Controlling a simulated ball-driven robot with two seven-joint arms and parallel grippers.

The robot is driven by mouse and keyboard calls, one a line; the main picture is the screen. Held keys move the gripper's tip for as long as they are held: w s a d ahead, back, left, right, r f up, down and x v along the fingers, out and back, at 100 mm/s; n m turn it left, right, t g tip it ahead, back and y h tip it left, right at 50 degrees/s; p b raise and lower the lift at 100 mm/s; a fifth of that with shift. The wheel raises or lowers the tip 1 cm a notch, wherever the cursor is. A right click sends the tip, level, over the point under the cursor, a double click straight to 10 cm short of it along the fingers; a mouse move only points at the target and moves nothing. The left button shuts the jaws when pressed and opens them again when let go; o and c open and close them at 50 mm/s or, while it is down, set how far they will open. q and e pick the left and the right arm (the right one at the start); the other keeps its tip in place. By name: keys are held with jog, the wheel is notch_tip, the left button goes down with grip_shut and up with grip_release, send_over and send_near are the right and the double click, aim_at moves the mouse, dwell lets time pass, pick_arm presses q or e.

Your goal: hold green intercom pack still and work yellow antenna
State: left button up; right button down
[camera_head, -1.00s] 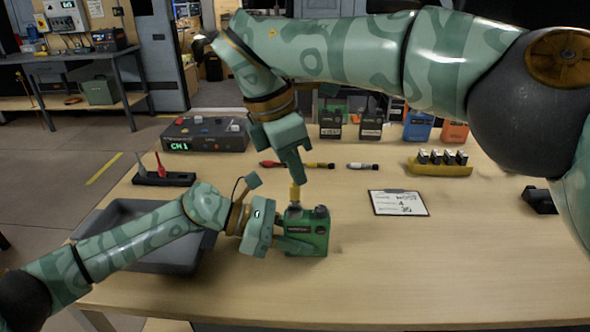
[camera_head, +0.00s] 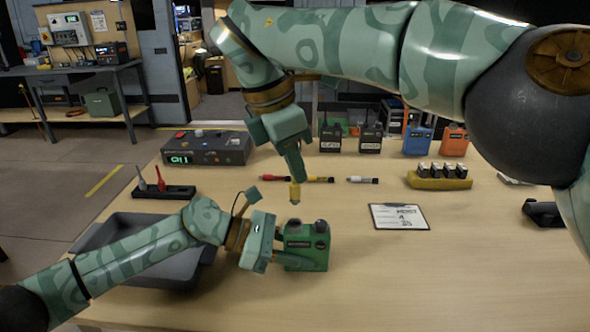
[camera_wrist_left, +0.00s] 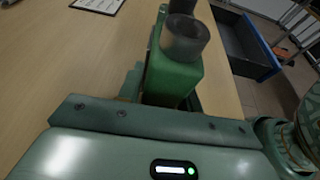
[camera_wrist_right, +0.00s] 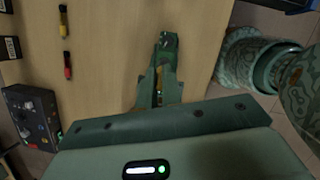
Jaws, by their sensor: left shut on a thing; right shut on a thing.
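The green intercom pack (camera_head: 307,250) stands upright on the table in the head view. My left gripper (camera_head: 283,258) is shut on its left side. In the left wrist view the pack (camera_wrist_left: 172,78) sits between the fingers, a dark round knob on its top. My right gripper (camera_head: 294,178) comes down from above, shut on the yellow antenna (camera_head: 295,192). The antenna hangs upright above the pack's top, with a small gap between them. In the right wrist view the pack (camera_wrist_right: 168,45) shows beyond the fingertips; the antenna is mostly hidden there.
A grey tray (camera_head: 97,237) lies under my left arm. A red-tipped antenna (camera_head: 272,178) and a white one (camera_head: 362,180) lie behind the pack. A clipboard (camera_head: 399,217) and a yellow battery holder (camera_head: 438,182) are to the right. The front right table is clear.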

pick_arm(q)
jog(key=o, duration=1.1)
